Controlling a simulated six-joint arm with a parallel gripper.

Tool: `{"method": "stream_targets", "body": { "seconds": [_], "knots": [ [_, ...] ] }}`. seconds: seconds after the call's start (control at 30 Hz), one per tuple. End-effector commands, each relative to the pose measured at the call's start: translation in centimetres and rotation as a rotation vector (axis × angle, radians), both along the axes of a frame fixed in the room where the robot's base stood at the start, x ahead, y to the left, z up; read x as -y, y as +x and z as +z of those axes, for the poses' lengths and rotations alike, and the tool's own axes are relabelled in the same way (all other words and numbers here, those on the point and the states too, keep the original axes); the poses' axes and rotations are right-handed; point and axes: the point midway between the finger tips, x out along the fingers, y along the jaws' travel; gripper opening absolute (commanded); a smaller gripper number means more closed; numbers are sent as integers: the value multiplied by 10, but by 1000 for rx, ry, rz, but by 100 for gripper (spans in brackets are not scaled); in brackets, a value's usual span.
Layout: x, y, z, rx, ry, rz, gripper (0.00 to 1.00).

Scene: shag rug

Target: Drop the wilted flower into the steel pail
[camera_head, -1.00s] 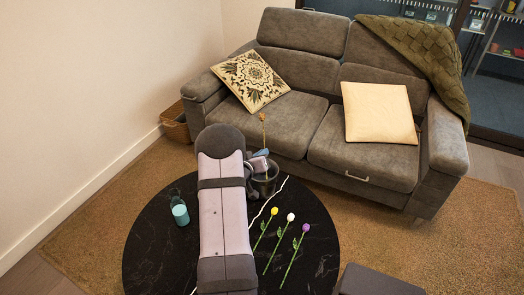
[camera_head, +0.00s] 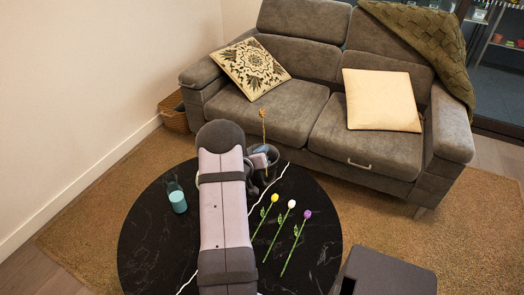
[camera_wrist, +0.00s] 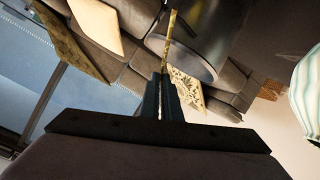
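The wilted flower (camera_head: 263,122), a thin brown-orange stem, stands up above my gripper (camera_head: 262,160) in the head view. In the wrist view, my gripper (camera_wrist: 161,98) has its dark fingers close together on the lower end of the wilted flower's stem (camera_wrist: 171,35). The steel pail (camera_head: 272,165) is a grey round container at the back edge of the black table, partly hidden behind my gripper and arm. In the wrist view the steel pail (camera_wrist: 205,45) is large, just beyond the fingers, and the stem overlaps its left side. I cannot tell whether the stem is over the opening.
The black round table (camera_head: 150,245) holds yellow, white and purple tulips (camera_head: 283,232) lying on the right. A teal container (camera_head: 178,200) stands on the left; a striped vessel (camera_wrist: 306,85) shows at the wrist view's right edge. A grey sofa (camera_head: 290,115) stands behind.

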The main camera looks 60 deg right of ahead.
Motion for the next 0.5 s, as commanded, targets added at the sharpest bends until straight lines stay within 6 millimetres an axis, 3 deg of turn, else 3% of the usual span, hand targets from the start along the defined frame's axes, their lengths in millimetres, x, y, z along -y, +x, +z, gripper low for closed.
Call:
{"method": "stream_targets", "body": {
  "seconds": [0.1,0.2,0.5],
  "knots": [
    [0,0,1,0,0,0,0],
    [0,0,1,0,0,0,25],
    [-1,0,1,0,0,0,25]
  ]
}}
